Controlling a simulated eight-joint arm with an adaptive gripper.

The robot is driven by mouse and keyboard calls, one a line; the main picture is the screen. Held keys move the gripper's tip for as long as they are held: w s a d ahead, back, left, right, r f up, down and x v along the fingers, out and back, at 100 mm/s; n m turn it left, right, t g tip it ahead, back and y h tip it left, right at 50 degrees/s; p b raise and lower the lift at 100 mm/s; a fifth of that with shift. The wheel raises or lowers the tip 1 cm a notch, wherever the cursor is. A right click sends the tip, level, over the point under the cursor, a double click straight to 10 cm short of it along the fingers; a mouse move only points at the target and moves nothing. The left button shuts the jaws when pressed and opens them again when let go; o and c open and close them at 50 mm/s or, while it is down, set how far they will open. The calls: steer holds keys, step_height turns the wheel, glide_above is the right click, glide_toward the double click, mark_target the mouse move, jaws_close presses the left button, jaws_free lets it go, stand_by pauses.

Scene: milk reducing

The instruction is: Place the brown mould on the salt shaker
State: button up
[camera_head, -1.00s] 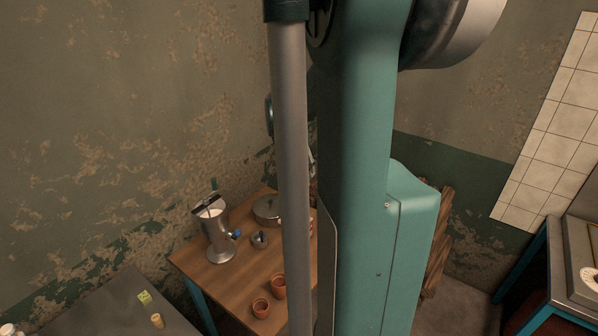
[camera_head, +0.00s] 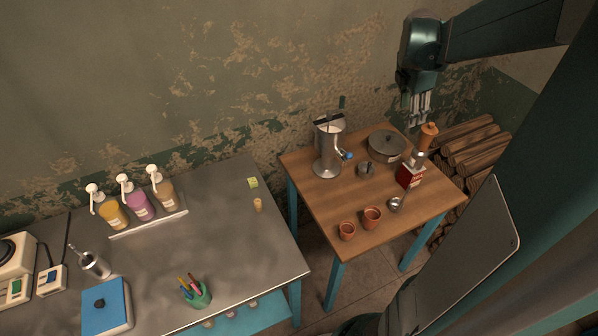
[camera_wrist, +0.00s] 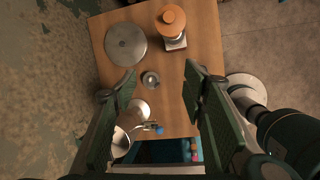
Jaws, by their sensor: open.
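Two small reddish-brown cups, a left one (camera_head: 347,232) and a right one (camera_head: 372,218), stand side by side near the front edge of the wooden table (camera_head: 325,192). Either could be the brown mould. My gripper (camera_head: 420,118) points down, above the back right of the table. In the wrist view my gripper (camera_wrist: 158,92) has its fingers wide apart with nothing held.
A grey counter (camera_head: 215,230) holds pump bottles at left. Firewood (camera_head: 475,145) lies behind at right.

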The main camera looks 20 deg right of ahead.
steer(key=s+a+r+m+t, duration=0.15)
steer(key=a+m, duration=0.25)
steer(key=a, duration=0.8)
steer(key=a+r+m+t, duration=0.2)
steer(key=a+r+m, duration=0.1)
steer(key=a, duration=1)
steer(key=s+a+f+m+t+y, duration=0.1)
steer(key=s+a+m, duration=0.3)
steer(key=a, duration=0.5)
steer(key=s+a+f+m+t+y, duration=0.1)
steer(key=s+a+m, duration=0.3)
steer(key=a, duration=0.6)
steer(key=shift+s+f+m+y, duration=0.2)
steer(key=shift+s+m+y, duration=0.1)
steer(key=shift+s+y, duration=0.3)
